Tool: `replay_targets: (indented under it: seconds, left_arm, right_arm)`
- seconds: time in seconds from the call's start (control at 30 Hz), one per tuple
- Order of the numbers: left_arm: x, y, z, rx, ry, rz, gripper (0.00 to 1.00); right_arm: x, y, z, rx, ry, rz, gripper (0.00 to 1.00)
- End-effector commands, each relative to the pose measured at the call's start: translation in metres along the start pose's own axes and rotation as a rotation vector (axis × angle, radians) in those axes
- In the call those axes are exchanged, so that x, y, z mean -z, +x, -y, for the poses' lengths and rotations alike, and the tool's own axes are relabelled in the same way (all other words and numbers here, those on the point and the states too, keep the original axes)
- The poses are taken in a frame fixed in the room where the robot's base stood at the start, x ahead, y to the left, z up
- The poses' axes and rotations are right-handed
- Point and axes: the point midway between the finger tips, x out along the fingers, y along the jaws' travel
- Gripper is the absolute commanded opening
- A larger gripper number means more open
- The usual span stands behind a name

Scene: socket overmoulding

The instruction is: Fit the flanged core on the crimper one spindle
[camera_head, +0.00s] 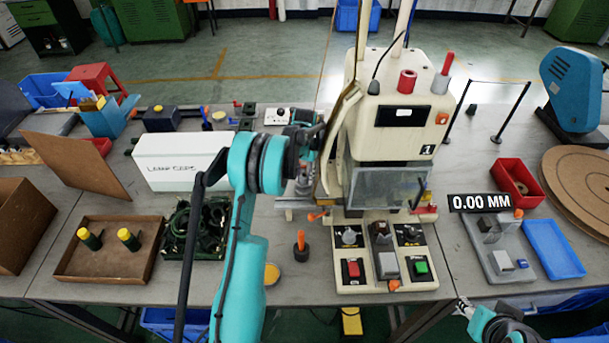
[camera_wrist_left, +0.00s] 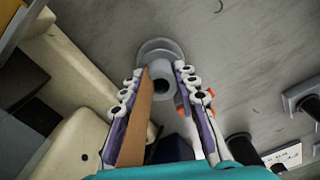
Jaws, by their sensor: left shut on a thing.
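The flanged core (camera_wrist_left: 158,68) is a grey cylinder with a round flange, between my left fingertips in the left wrist view. My left gripper (camera_wrist_left: 160,76) is shut on it, with a finger on each side. In the head view my left gripper (camera_head: 304,158) is at the left side of crimper one (camera_head: 397,127), the cream machine marked 1. My own arm and the machine's housing crowd that spot. I cannot make out the spindle or tell whether the core touches it. My right gripper (camera_head: 466,308) is only partly in view at the bottom right; its jaws cannot be read.
The crimper's cream housing stands close beside my left gripper. A control panel (camera_head: 379,270) with buttons is in front. A white lamp caps box (camera_head: 182,161), a brown tray (camera_head: 108,279) and an orange-topped peg (camera_head: 300,243) are nearby. A red bin (camera_head: 516,181) is at the right.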

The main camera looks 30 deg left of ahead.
Motion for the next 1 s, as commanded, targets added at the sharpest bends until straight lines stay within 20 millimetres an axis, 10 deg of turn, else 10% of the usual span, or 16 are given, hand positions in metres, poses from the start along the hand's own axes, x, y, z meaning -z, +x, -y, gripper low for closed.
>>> replay_targets:
  seconds: [0.9,1.0]
  left_arm:
    - [0.0,0.024,0.0,0.0,0.0,0.0,0.1]
    - [0.0,0.023,0.0,0.0,0.0,0.0,0.51]
  right_arm:
    - [-0.01,0.014,0.0,0.0,0.0,0.0,0.4]
    - [-0.009,0.013,0.0,0.0,0.0,0.0,0.4]
